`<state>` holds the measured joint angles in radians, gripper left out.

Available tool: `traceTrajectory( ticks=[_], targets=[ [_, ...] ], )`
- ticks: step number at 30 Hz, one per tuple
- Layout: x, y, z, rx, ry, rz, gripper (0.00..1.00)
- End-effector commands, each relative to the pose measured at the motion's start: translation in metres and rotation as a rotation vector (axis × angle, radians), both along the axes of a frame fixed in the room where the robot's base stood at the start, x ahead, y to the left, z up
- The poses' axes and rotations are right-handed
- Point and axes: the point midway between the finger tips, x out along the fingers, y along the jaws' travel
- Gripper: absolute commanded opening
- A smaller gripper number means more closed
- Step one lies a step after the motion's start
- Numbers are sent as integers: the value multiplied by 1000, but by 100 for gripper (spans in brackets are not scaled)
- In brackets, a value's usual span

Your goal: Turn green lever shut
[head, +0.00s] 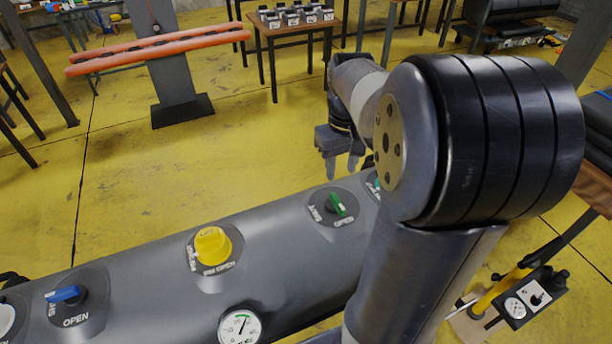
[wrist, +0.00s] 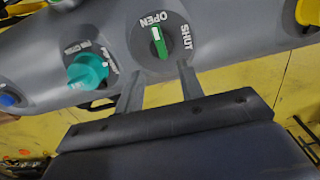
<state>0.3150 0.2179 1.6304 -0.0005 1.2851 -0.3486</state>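The green lever (head: 337,204) sits on a round dark plate on the grey boat tube (head: 285,245). In the wrist view the green lever (wrist: 159,43) has a white stripe at its end by the word OPEN; the word SHUT is at the right of the plate. My gripper (head: 342,170) hangs above and behind the lever in the head view. In the wrist view my gripper (wrist: 158,82) has its two fingers apart with nothing between them. Their tips stop short of the lever, below it in the picture, and it lies roughly between their lines.
A teal knob (wrist: 88,70) is close beside the lever's plate. A yellow knob (head: 212,246), a blue lever (head: 65,294) and a pressure gauge (head: 240,326) are on the same tube. Yellow floor lies beyond, with a table (head: 290,28) at the back.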

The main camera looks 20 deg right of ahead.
Motion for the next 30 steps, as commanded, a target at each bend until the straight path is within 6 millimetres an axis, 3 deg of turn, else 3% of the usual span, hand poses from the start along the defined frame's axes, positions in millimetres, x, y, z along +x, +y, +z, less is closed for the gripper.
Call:
traceTrajectory(
  ticks=[7, 21, 30],
  targets=[
    [3, -4, -17, 5, 12, 1, 36],
    [2, -3, -97, 5, 12, 1, 36],
    [3, -3, -109, 3, 7, 1, 36]
  ],
)
